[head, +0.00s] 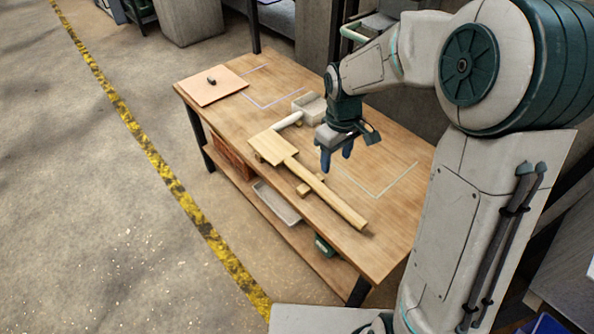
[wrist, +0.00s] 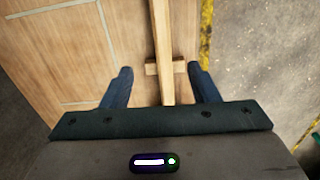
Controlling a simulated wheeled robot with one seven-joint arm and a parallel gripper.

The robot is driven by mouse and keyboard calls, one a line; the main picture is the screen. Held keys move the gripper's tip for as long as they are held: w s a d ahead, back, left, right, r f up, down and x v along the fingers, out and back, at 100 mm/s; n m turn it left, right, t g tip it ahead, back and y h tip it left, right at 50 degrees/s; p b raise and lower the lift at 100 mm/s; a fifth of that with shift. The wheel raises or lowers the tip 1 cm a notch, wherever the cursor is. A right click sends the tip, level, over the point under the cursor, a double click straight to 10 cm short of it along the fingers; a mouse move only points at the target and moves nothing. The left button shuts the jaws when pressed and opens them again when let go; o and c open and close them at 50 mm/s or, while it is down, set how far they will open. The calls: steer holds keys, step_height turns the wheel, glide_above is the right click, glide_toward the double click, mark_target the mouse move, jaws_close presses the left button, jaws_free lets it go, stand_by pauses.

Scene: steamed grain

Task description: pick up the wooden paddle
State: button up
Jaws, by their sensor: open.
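The wooden paddle (head: 322,191) lies on the workbench (head: 225,115), its flat square head toward the back left and its long handle toward the front right. A small wooden block (head: 304,189) shows beside and under the handle. My gripper (head: 337,161) is open and empty, pointing down above the bench near the handle. In the wrist view, the handle (wrist: 161,40) runs between the two blue fingers (wrist: 160,72) in the picture, with the wooden crosspiece (wrist: 180,67) under it. The fingers look apart from the handle; the exact height gap cannot be told.
A light cylinder (head: 289,121) and a grey tray (head: 309,105) stand behind the paddle head. A board (head: 209,91) with a small dark object lies at the far left. The lower shelf holds a grey bin (head: 276,204). The outlined bench area right of the handle is clear.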

steer(key=b, duration=0.2)
glide_above(330, 193)
step_height(330, 193, down, 8)
steer(key=shift+f, duration=0.2)
steer(key=shift+f+b, duration=0.7)
steer(key=shift+f, duration=2.3)
jaws_close()
